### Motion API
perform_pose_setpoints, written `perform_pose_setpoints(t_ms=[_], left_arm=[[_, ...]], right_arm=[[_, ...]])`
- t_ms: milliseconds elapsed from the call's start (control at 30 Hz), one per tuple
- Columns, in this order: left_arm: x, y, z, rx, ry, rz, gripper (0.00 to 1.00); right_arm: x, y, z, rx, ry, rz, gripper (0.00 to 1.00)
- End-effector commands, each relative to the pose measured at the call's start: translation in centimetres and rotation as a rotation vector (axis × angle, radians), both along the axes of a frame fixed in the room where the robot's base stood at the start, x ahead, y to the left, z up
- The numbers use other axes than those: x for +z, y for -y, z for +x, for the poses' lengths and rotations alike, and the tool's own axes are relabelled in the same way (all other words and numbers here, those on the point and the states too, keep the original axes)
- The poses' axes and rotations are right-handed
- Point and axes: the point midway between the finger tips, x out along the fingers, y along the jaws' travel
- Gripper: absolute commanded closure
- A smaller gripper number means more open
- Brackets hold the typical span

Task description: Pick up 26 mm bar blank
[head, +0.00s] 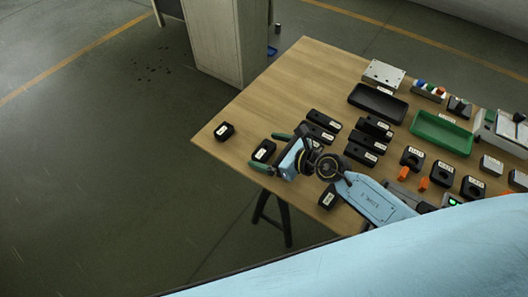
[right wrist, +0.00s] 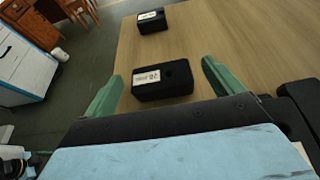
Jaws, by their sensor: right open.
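A small black block (head: 263,151) with a white label lies near the left end of the wooden table. In the right wrist view this block (right wrist: 175,82) shows a dark round spot on its top; its label is too small to read surely. My right gripper (head: 264,149) is open, with one green finger to each side of this block. In the right wrist view the gripper (right wrist: 163,70) shows a gap between each finger and the block. I cannot tell which item is the 26 mm bar blank. My left gripper is not in view.
Another labelled black block (head: 225,131) stands at the table's left corner. A black tray (head: 378,103), a green tray (head: 441,133), several black holders and orange pieces (head: 424,184) crowd the right. A black block (head: 327,199) sits near the front edge. The far left tabletop is bare.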

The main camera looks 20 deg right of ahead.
Motion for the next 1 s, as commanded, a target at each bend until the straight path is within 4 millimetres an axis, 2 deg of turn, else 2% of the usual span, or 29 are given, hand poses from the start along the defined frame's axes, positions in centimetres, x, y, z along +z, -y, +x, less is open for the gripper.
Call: perform_pose_setpoints(t_ms=[133,433,933,1000], left_arm=[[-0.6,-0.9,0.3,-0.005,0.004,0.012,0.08],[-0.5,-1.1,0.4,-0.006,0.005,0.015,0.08],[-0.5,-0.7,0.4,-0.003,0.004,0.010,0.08],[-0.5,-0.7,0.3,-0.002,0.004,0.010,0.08]], right_arm=[[-0.8,-1.1,1.4,0.000,0.000,0.001,0.07],[-0.9,-1.3,1.6,0.000,0.000,0.000,0.09],[-0.9,-1.3,1.6,0.000,-0.001,0.001,0.74],[-0.7,-1.3,1.7,-0.002,0.004,0.003,0.75]])
